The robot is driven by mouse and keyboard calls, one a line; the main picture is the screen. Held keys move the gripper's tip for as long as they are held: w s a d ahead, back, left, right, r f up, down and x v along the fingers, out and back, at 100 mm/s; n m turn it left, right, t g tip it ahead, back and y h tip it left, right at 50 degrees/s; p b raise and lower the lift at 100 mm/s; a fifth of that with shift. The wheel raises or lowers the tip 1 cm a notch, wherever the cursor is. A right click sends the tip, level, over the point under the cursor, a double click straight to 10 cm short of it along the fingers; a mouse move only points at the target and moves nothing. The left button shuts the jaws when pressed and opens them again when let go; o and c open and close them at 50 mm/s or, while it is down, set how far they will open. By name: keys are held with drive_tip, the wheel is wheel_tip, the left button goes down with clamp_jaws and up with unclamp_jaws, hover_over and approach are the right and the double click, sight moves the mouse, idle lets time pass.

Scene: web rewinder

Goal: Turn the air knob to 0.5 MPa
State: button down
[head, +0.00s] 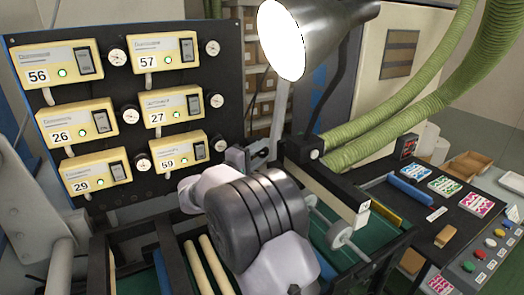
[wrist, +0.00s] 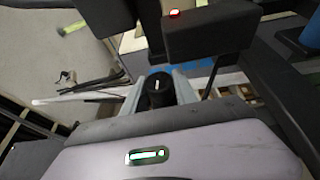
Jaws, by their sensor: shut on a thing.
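The air knob (wrist: 159,97) is black and round with a short white mark on its top. It shows in the middle of the wrist view. My gripper (wrist: 160,90) has its grey fingers on either side of the knob, shut on it. In the head view my own arm covers the place where the gripper works, and I cannot make out the knob there. Several small round white gauges (head: 117,57) sit beside the yellow units on the black panel. Their needles are too small to read, so the pressure cannot be told.
The black panel (head: 105,102) carries several yellow numbered units (head: 68,73). A lamp (head: 300,40) hangs close above my arm. Green ribbed hoses (head: 400,105) run at the right. A side table with coloured buttons (head: 491,242) stands at the lower right.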

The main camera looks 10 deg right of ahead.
drive_tip(key=r+y+p, duration=0.1)
drive_tip(key=p, duration=0.4)
drive_tip(key=shift+r+m+g, duration=0.1)
drive_tip(key=shift+m+g, duration=0.2)
drive_tip(key=g+y+p, duration=0.1)
drive_tip(key=p, duration=0.4)
drive_tip(key=shift+r, duration=0.2)
drive_tip(key=m+y+p, duration=0.1)
drive_tip(key=p, duration=0.4)
drive_tip(key=shift+g+y+p, duration=0.3)
drive_tip(key=shift+g+p, duration=0.05)
drive_tip(key=shift+g, duration=0.05)
drive_tip(key=p, duration=0.1)
drive_tip(key=y+p, duration=0.1)
drive_tip(key=p, duration=0.1)
drive_tip(key=shift+f+m+g, duration=0.25)
drive_tip(key=shift+m+g, duration=0.05)
drive_tip(key=shift+g, duration=0.1)
drive_tip(key=y, duration=0.1)
drive_tip(key=g+y+p, duration=0.1)
drive_tip(key=shift+f+m+y+p, duration=0.3)
drive_tip(key=shift+f+y, duration=0.05)
drive_tip(key=shift+y, duration=0.05)
drive_tip(key=shift+f+m+g+y, duration=0.1)
drive_tip(key=shift+m+g+y, duration=0.6)
drive_tip(key=shift+y, duration=1.2)
drive_tip(key=shift+g, duration=0.3)
